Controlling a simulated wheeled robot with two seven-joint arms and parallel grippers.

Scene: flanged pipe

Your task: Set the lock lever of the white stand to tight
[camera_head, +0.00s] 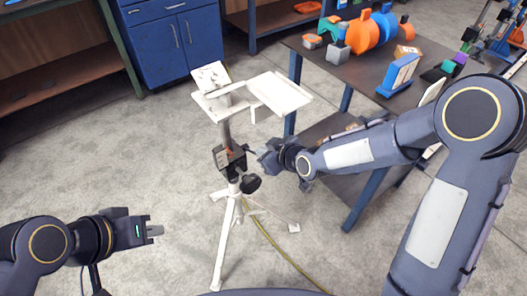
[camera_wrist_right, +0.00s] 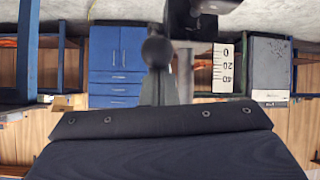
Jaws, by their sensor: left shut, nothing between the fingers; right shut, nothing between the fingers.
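The white stand (camera_head: 228,215) stands upright on tripod legs in the middle of the head view, with a tilted white top. A dark lock block (camera_head: 238,160) with a small label sits on its post, and a black round knob (camera_head: 250,184) sticks out below. My right gripper (camera_head: 260,154) is shut and empty, just right of the block; contact cannot be told. In the right wrist view a dark ball end (camera_wrist_right: 157,50) shows right in front of the grey fingers (camera_wrist_right: 160,88). The lever's setting is not readable. My left gripper (camera_head: 152,231) is shut and empty, left of the stand.
A dark table (camera_head: 412,75) with blue legs stands right of the stand, carrying orange and blue pipe parts (camera_head: 363,32). A blue cabinet (camera_head: 170,40) is at the back. A yellow cable (camera_head: 275,245) lies on the floor. Floor left of the stand is clear.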

